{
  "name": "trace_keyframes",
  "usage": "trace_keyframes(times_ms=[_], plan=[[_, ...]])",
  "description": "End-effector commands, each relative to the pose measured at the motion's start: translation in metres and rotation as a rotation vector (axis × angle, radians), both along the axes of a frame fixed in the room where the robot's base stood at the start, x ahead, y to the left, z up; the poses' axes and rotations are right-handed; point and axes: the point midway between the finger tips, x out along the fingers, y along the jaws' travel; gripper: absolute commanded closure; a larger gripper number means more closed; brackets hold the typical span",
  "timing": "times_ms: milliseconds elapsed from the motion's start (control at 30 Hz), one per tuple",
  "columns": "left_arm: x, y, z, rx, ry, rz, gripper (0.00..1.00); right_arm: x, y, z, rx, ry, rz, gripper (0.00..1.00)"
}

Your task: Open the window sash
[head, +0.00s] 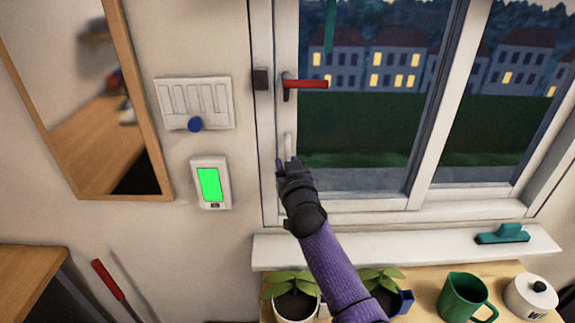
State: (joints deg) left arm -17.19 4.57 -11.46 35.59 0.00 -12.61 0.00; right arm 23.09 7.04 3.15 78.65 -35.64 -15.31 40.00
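The window sash (287,50) has a white frame and stands in the window at the upper right; I see no clear gap at its left edge. Its red handle (308,84) lies level, pointing right. Below it, a pale upright pull (288,143) sits on the sash's left stile. My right gripper (287,165) is at the lower end of this pull, with its fingertips slightly apart. I cannot tell whether they close on the pull. My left gripper is not in view.
A white sill (385,246) runs below the window, with a green squeegee (502,235) on its right. Potted plants (296,305), a green mug (463,296) and a white lidded pot (531,298) stand below. A switch panel (195,103) and green-screened device (210,184) are on the left wall.

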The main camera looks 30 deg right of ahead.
Motion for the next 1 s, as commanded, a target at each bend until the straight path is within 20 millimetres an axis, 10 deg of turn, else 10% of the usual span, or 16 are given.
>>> trace_keyframes(times_ms=[167,1000], plan=[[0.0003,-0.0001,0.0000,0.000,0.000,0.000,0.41,-0.0002,0.0001,-0.0002,0.000,0.000,0.000,1.00],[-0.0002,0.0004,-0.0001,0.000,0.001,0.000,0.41,-0.0003,0.0002,-0.0006,0.000,0.001,0.000,1.00]])
